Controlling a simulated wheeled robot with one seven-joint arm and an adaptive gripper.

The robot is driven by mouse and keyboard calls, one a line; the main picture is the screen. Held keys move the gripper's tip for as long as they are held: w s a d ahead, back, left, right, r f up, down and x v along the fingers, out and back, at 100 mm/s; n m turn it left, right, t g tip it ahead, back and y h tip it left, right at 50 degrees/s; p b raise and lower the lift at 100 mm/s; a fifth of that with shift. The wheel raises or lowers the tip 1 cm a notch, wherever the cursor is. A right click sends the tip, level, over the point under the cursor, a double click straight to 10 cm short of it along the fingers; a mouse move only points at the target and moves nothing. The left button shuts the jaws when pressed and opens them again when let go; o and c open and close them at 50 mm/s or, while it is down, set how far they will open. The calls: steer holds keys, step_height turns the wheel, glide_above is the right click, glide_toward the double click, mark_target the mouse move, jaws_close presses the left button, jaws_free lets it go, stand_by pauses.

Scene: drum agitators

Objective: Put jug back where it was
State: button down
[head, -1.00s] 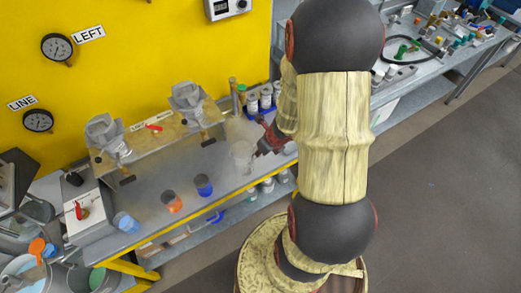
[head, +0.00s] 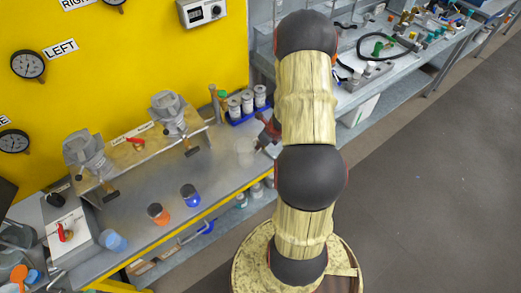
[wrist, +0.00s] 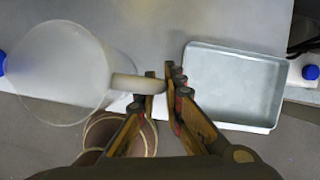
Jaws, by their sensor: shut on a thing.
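The jug (wrist: 58,68) is a translucent, whitish vessel at the left of the wrist view. Its handle (wrist: 130,83) reaches right to the jaws of my gripper (wrist: 162,80), which are shut on it. In the head view the jug (head: 246,151) is faint, over the right part of the grey bench. My gripper (head: 268,137) is just right of it there, partly hidden by my arm. I cannot tell whether the jug's base touches the bench.
An orange cup (head: 158,213) and a blue cup (head: 190,195) stand near the bench's front edge. White bottles (head: 247,101) stand in a blue rack behind the jug. A metal tray (wrist: 235,84) lies right of my gripper. Clamped agitators (head: 170,113) stand at the back.

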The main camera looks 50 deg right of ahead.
steer(key=shift+f+b, duration=0.6)
steer(key=shift+f, duration=1)
steer(key=shift+f, duration=0.15)
steer(key=c, duration=2.2)
jaws_free()
